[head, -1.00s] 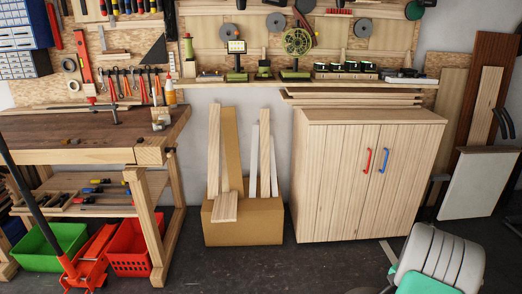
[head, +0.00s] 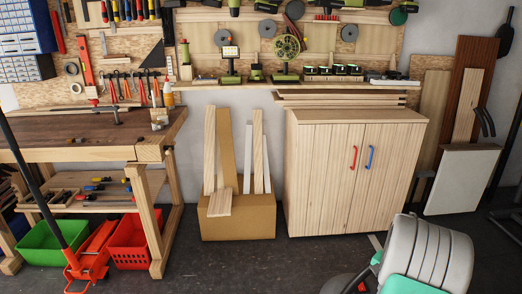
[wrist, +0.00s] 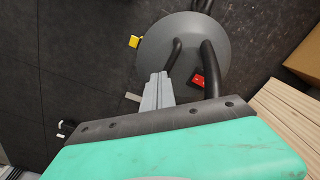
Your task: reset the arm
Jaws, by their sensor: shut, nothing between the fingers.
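My gripper (wrist: 158,80) shows in the wrist view as a pair of grey fingers pressed together, over the dark floor and holding nothing. The teal and dark part at the bottom of that view is mine. In the head view my grey and teal arm stands at the lower right, in front of the cabinet and the white panel. The gripper's fingers cannot be made out in the head view.
A wooden cabinet (head: 325,180) stands right of centre, beside a cardboard box (head: 245,220) of planks. The workbench (head: 85,152) is at left, with a red jack (head: 90,262) before it. A white panel (head: 462,180) leans at right. Floor in the middle is clear.

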